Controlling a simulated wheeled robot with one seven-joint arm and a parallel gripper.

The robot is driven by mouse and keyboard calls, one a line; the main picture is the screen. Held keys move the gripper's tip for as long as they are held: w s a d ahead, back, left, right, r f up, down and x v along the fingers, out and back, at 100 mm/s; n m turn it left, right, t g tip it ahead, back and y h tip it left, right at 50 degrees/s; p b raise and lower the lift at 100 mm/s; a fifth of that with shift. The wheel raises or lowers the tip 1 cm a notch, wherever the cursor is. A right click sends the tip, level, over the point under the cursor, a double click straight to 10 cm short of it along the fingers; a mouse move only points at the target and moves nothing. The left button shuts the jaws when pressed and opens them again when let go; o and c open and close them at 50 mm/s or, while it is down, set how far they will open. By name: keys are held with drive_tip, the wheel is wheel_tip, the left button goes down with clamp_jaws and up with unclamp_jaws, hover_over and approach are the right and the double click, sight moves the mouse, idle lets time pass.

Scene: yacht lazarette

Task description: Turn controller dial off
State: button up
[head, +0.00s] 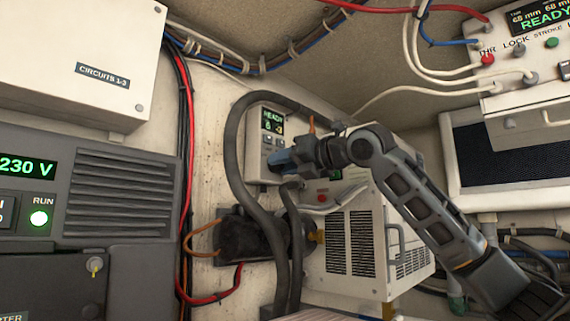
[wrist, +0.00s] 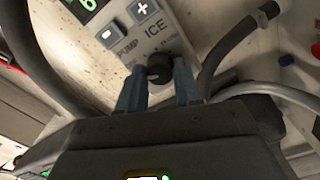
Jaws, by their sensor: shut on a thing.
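The controller (head: 255,150) is a pale box on the back wall with a green lit display reading "READY". In the head view my gripper (head: 275,162) reaches the controller's lower part and hides the dial. The dial's exact setting is too small to tell.
A thick grey hose (head: 232,150) loops around the controller's left side. A white vented unit (head: 365,240) stands below my arm. A grey panel reading "230 V" (head: 125,190) is at left. A white box with knobs (head: 520,90) is at upper right.

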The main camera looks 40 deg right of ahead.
drive_tip(key=shift+f, duration=0.2)
idle(0.3)
drive_tip(key=o, duration=1)
drive_tip(key=shift+r, duration=0.15)
drive_tip(key=shift+o, duration=0.2)
drive_tip(key=s+b, duration=0.1)
drive_tip(key=s, duration=0.7)
drive_tip(key=shift+b, duration=0.35)
drive_tip(key=shift+d, duration=0.15)
